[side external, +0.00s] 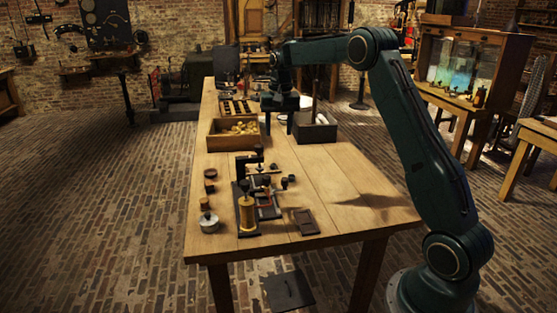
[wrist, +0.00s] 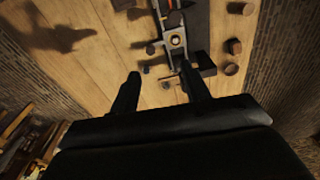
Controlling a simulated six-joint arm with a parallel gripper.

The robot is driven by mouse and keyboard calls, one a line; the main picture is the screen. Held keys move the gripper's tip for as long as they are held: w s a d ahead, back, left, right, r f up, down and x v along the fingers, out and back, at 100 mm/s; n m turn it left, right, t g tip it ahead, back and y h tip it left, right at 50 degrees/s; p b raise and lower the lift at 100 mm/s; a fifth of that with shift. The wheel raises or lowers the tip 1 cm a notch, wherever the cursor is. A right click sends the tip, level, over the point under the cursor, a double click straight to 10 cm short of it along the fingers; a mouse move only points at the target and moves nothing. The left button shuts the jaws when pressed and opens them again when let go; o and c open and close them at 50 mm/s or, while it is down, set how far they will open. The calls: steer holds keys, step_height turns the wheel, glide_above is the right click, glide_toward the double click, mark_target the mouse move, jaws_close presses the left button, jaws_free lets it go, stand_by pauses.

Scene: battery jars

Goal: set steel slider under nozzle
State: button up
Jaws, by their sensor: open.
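The apparatus sits on a dark base (side external: 265,211) on the near part of the bench, with a brass cylinder (side external: 247,212) at its front. A black post with an overhanging arm (side external: 250,158) stands at its back; I cannot tell for sure whether this carries the nozzle. In the wrist view, a pale metal block with a round centre (wrist: 176,40) sits on a narrow strip beside the dark base; it may be the steel slider. My gripper (wrist: 160,74) is open and empty, with its fingertips short of this block. In the side view my gripper (side external: 281,106) is above the bench, beyond the apparatus.
A wooden box of yellowish pieces (side external: 221,141) and a dark grey box (side external: 318,133) stand behind the apparatus. A round metal-topped jar (side external: 209,222) and small dark knobs lie at left. A flat dark plate (side external: 306,221) lies at right. The bench's right side is clear.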

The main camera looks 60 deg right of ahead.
steer(key=m, duration=0.2)
glide_above(285, 179)
step_height(285, 179, down, 8)
steer(key=shift+g, duration=0.4)
steer(key=shift+f, duration=0.1)
step_height(285, 179, down, 13)
steer(key=shift+f, duration=0.2)
jaws_close()
